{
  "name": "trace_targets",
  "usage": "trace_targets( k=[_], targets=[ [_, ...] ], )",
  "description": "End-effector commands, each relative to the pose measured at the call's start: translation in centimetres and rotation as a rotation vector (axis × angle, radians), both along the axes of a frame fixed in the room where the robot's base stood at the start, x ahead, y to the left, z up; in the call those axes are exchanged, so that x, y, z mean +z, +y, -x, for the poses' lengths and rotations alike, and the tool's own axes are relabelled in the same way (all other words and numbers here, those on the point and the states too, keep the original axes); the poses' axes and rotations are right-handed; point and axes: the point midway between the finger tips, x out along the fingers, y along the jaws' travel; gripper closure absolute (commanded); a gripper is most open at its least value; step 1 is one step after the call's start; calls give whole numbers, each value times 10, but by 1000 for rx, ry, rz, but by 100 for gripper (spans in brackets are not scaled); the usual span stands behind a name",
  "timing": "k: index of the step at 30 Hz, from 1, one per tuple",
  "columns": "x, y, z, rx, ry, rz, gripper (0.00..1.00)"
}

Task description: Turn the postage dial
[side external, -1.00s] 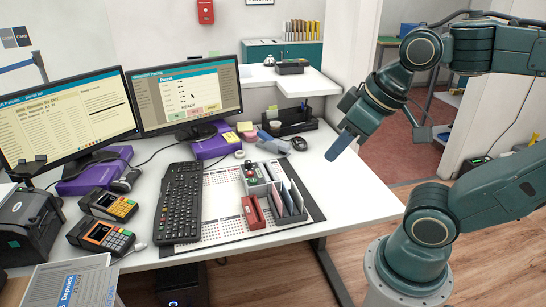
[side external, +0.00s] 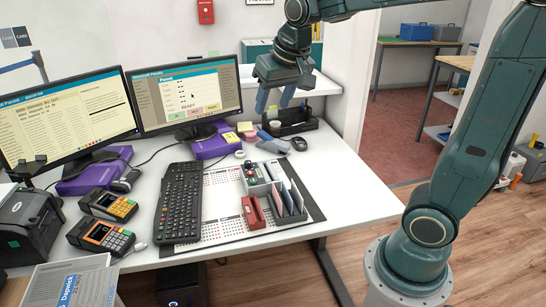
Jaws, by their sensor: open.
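My gripper (side external: 274,101) is open and empty, with its two blue fingers pointing down. It hangs in the air in front of the wall, above the back of the white desk (side external: 345,185). I cannot clearly make out a postage dial. A small grey unit with green, red and dark round parts (side external: 251,173) stands on the desk mat, below and left of my gripper. It is too small to tell whether one of these parts is the dial. My gripper is well apart from it.
A grey organizer with upright cards (side external: 287,200) and a red holder (side external: 253,213) stand beside the unit. A black keyboard (side external: 181,200) lies left. Two monitors (side external: 190,95) stand behind. A black tray (side external: 291,124) is below my gripper. The desk's right side is clear.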

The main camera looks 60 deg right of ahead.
Motion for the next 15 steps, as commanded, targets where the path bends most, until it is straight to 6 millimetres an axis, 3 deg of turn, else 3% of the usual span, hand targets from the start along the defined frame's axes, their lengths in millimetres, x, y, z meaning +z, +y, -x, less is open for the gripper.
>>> trace_targets(
  k=[3,15],
  targets=[
    [-7,-13,-29,-68,13,-3,52],
    [-48,-58,-114,-290,41,-3,52]
  ],
)
